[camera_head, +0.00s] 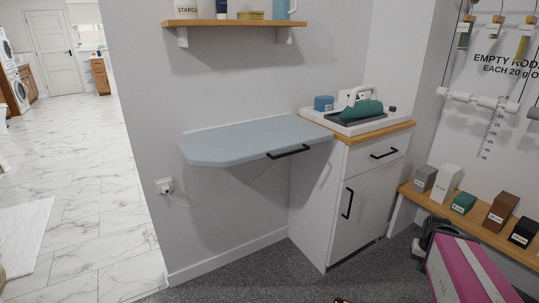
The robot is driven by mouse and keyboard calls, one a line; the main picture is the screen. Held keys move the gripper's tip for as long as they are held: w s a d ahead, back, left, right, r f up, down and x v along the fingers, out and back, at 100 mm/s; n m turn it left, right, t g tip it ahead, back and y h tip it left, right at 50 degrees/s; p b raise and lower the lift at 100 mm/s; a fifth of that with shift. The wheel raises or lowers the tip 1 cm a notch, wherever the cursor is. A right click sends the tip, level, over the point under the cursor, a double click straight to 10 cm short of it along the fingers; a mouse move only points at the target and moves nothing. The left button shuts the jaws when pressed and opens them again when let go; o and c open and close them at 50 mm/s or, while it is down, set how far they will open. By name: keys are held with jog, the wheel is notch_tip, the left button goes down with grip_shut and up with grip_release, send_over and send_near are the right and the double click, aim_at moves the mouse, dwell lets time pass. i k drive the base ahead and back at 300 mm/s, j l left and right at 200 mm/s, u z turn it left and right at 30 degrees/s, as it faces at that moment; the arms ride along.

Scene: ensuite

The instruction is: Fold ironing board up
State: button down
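The ironing board (245,139) is a light blue-grey padded board with a rounded left end. It is mounted along the wall and stands out flat, level with the room, in the folded-down position. A black bar handle (288,152) is on its front edge, towards the right. The board's top looks bare. Its right end meets the white cabinet, and its underside is mostly hidden. My gripper is not in view.
A wooden shelf (232,22) with items hangs above the board. A wall outlet (164,186) is below left.

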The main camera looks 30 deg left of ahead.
aim_at(238, 144)
jog(key=u, duration=1.55)
